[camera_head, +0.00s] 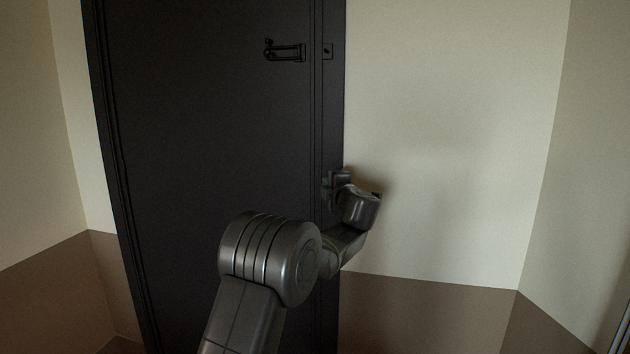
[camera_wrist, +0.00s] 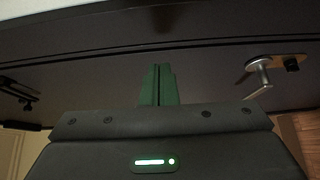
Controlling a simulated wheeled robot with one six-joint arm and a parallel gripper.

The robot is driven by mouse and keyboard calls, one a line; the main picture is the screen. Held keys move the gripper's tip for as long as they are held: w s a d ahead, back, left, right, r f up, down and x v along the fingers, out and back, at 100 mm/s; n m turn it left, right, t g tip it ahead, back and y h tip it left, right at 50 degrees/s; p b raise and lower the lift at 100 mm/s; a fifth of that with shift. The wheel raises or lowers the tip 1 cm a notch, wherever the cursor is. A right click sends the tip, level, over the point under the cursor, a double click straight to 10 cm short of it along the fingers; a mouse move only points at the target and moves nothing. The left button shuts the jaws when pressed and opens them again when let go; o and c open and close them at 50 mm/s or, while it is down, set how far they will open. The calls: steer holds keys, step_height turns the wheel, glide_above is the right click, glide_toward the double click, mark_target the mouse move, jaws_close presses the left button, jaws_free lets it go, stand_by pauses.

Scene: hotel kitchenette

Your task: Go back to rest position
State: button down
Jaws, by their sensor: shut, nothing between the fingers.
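My gripper (camera_wrist: 158,72) shows in the wrist view with its green fingers shut together and nothing between them. The fingers point toward the dark door (camera_wrist: 90,75). In the head view my arm reaches up from the bottom, and its wrist end is in front of the right edge of the door (camera_head: 200,130). My fingers are mostly hidden there. I cannot tell whether they touch the door or its frame. A metal lever handle (camera_wrist: 260,75) is to the right of my fingers in the wrist view, apart from them.
A black swing-bar latch (camera_head: 285,52) sits high on the door, which looks shut. A cream wall (camera_head: 450,130) with a brown lower part (camera_head: 430,315) stands right of the door. Another wall (camera_head: 600,150) closes the right side.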

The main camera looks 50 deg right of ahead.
steer(key=shift+s+d, duration=0.15)
steer(key=shift+s, duration=0.6)
steer(key=shift+w, duration=0.15)
